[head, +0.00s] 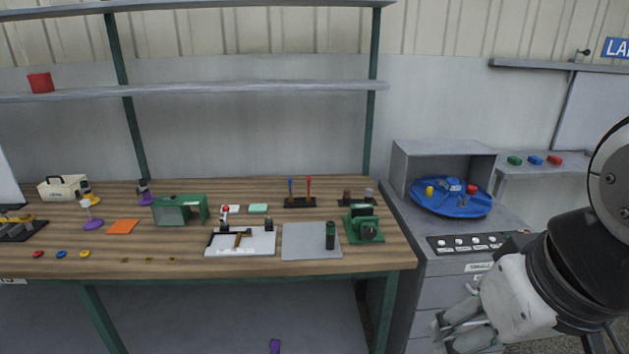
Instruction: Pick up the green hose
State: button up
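I cannot make out a green hose anywhere in the head view. My gripper (440,333) is at the lower right, in front of the grey cabinet. Its grey fingers point left and down. It is partly cut off by the frame edge and seen at an angle, so I cannot tell whether it is open or shut. I see no hose at its fingers.
A wooden workbench (340,190) holds a green box (181,209), a white board (240,243), a grey plate (300,240) and a green machine (363,226). A blue round tray (450,207) sits on the grey cabinet (420,263). Small coloured pieces lie on the right shelf (590,172).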

aim_at(330, 225)
jog(key=i+j+z, duration=0.2)
jog(key=i+z, duration=0.15)
jog(key=i+j+z, duration=0.7)
jog(key=i+j, duration=0.05)
